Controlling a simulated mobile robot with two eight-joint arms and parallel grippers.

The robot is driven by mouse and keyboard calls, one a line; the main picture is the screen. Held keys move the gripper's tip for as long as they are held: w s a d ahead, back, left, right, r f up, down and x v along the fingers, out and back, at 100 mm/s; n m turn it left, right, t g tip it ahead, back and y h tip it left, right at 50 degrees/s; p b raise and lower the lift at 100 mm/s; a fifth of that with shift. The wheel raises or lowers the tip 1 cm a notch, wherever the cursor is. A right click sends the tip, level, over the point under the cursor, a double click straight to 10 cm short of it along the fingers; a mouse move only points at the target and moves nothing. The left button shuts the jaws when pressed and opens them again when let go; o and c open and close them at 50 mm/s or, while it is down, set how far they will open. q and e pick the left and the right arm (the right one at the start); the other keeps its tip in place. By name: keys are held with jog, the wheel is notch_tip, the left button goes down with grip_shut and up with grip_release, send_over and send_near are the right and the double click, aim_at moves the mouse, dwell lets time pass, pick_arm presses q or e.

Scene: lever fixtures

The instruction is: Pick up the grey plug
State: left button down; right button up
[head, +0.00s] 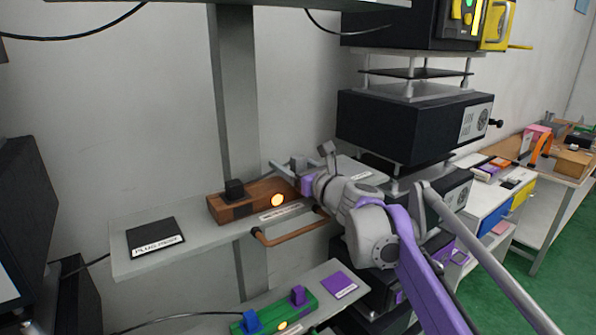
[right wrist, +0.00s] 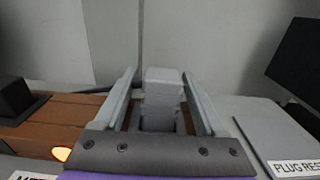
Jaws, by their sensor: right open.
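The grey plug (right wrist: 162,92) stands upright in the right wrist view, at the right end of the brown block (right wrist: 70,118). My right gripper (right wrist: 163,88) is open, with one finger on each side of the plug. Narrow gaps show between the fingers and the plug's upper part. The plug's lower part is partly hidden by my gripper's body. In the head view my right gripper (head: 288,170) is over the right end of the brown block (head: 248,203), and I cannot make out the plug there. My left gripper is not in view.
A black cube (head: 234,189) and a lit orange lamp (head: 277,200) are on the brown block. A dark plug rest pad (head: 155,237) lies on the shelf at left; another pad (right wrist: 275,137) is right of the plug. A green block (head: 272,318) is below.

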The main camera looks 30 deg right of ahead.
jog(key=shift+s, duration=0.1)
jog(key=shift+c, duration=0.4)
grip_shut()
